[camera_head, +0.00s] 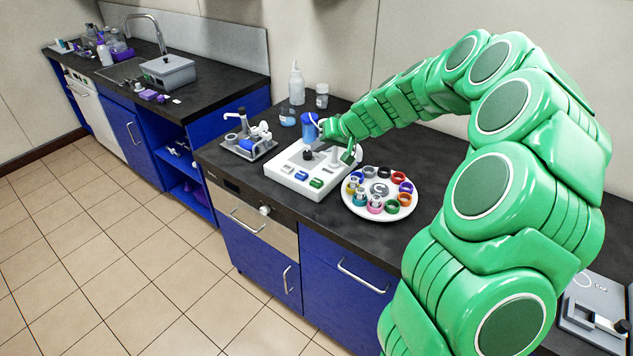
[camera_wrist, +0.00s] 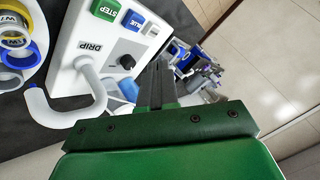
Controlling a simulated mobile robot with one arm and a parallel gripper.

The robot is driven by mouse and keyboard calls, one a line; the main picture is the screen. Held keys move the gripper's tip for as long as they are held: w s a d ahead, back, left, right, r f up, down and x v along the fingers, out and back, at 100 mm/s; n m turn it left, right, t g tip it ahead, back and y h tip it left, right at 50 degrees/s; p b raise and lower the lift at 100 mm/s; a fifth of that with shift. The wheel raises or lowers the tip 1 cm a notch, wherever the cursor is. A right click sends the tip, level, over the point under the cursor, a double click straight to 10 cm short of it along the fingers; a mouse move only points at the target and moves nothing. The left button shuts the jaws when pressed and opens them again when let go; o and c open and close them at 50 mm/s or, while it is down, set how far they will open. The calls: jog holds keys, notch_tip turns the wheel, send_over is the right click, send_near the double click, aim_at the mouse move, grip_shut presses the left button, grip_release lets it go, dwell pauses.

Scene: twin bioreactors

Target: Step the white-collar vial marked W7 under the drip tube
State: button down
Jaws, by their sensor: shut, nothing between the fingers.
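A round white carousel (camera_head: 370,213) on the dark bench holds a ring of vials with coloured collars. In the wrist view, a vial label (camera_wrist: 14,42) at the left edge reads W1 or W7; I cannot tell which. The white device (camera_head: 275,172) beside the carousel has a green STEP button (camera_wrist: 105,9), a blue button (camera_wrist: 133,20) and a white button (camera_wrist: 151,29). The hooked white drip tube (camera_wrist: 38,108) curves toward the vials, next to the DRIP lettering. My gripper (camera_wrist: 156,70) is shut and empty above the device, apart from the buttons.
A metal tray (camera_head: 250,152) with tools stands left of the device. A blue container (camera_head: 309,128), a white bottle (camera_head: 296,85) and a jar (camera_head: 322,95) stand behind it. Bare bench lies in front of the carousel.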

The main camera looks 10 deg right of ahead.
aim_at(320, 182)
jog(key=shift+f, duration=0.1)
jog(key=shift+f, duration=4.35)
jog(key=shift+f, duration=0.1)
jog(key=shift+f, duration=0.3)
jog(key=shift+f, duration=0.4)
jog(key=shift+r, duration=0.85)
jog(key=shift+r, duration=2.5)
